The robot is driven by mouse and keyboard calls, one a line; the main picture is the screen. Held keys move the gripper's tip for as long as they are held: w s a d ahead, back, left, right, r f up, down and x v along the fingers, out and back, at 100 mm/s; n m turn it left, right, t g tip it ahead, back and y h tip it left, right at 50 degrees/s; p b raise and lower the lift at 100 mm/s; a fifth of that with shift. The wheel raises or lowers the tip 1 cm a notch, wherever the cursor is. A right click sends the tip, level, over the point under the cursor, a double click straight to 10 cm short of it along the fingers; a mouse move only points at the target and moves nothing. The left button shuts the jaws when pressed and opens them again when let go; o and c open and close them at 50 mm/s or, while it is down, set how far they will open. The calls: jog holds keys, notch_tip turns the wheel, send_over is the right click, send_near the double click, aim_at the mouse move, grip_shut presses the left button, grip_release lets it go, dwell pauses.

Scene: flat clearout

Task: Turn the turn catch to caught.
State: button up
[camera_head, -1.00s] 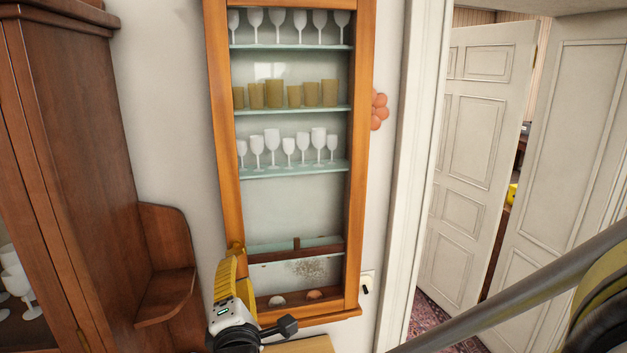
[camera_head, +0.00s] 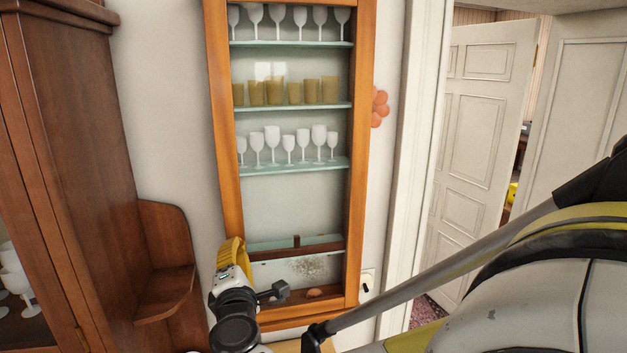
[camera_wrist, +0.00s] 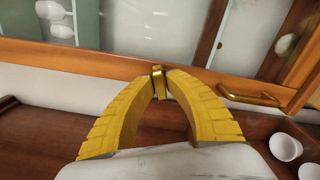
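The turn catch (camera_wrist: 159,82) is a small brass piece on the wooden frame of the glass-fronted wall cabinet (camera_head: 220,130). In the wrist view it sits between the yellow fingertips of my gripper (camera_wrist: 160,80), which close in on it from both sides and appear to touch it. In the head view my gripper (camera_head: 232,245) is at the lower left of the cabinet frame and hides the catch. A brass handle (camera_wrist: 248,96) is on the same frame, right of the fingers in the wrist view.
White goblets (camera_head: 288,148) and amber cups (camera_head: 275,92) stand on glass shelves inside the cabinet. A brown wooden corner shelf (camera_head: 165,290) juts out close to the left of my gripper. A white panelled door (camera_head: 475,150) stands at the right.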

grip_shut()
jog(key=m+b, duration=0.1)
jog(key=m, duration=0.2)
jog(key=shift+m, duration=0.4)
jog(key=o, duration=0.7)
grip_release()
jog(key=shift+o, duration=0.2)
jog(key=shift+s, duration=0.1)
jog(key=v, duration=0.6)
jog(key=shift+s, duration=0.35)
jog(key=shift+d+m, duration=0.25)
jog(key=shift+m, duration=0.05)
